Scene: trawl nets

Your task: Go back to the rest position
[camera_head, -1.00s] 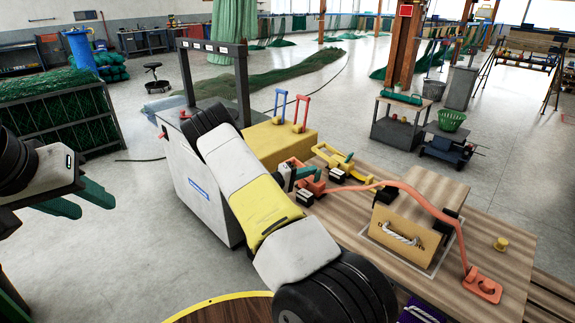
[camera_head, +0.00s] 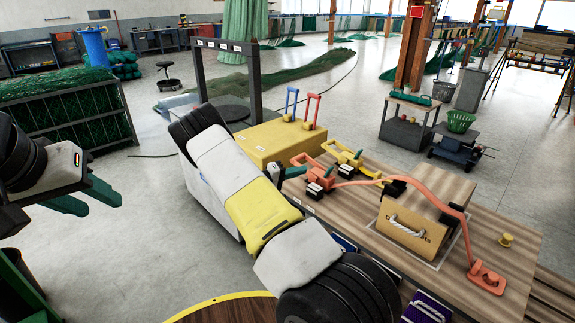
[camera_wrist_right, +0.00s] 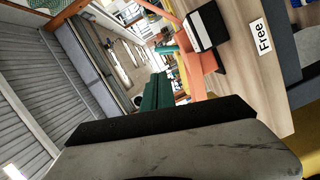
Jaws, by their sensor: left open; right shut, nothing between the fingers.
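My left gripper (camera_head: 92,197) hangs at the left of the head view over bare floor, its green fingers apart and empty. My right arm crosses the middle of the head view. My right gripper (camera_head: 277,174) is shut and empty, just left of an orange toggle clamp (camera_head: 302,174) at the wooden bench's left end. In the right wrist view the green fingers (camera_wrist_right: 155,92) are together, and the orange clamp (camera_wrist_right: 200,68) shows beside them. I cannot tell whether fingers and clamp touch.
A yellow block (camera_head: 270,146) stands behind the arm. A round wooden edge (camera_head: 225,310) is at the bottom. Floor at left is open.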

